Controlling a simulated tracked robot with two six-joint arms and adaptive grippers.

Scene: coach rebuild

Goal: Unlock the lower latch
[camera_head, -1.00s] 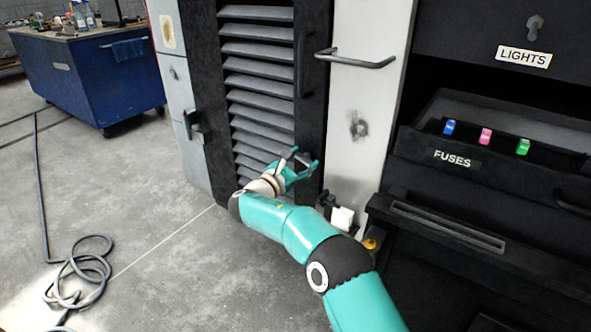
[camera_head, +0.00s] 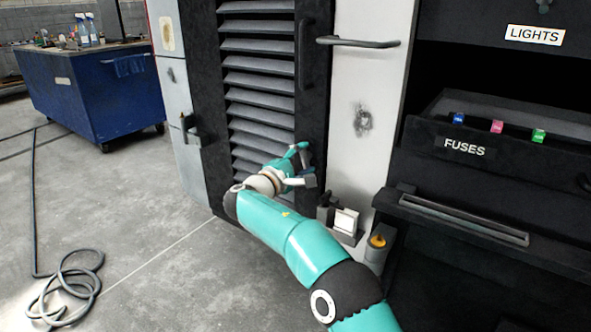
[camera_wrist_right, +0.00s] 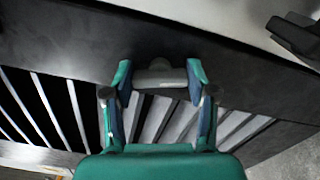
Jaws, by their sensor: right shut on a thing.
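The lower latch shows in the right wrist view as a short grey handle (camera_wrist_right: 160,76) on the dark frame of a louvred door (camera_head: 262,103). My right gripper (camera_wrist_right: 160,73) has one finger on each side of the handle and is shut on it. In the head view my right gripper (camera_head: 303,166) is at the lower right edge of the louvres, its fingers one above the other, and largely hides the latch. My left gripper is not in view.
A black upright handle (camera_head: 303,50) is higher on the door. A grey bar handle (camera_head: 358,41) sticks out of the pale panel to the right. A fuse drawer (camera_head: 490,168) stands open at the right. A cable (camera_head: 66,290) lies on the floor at left.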

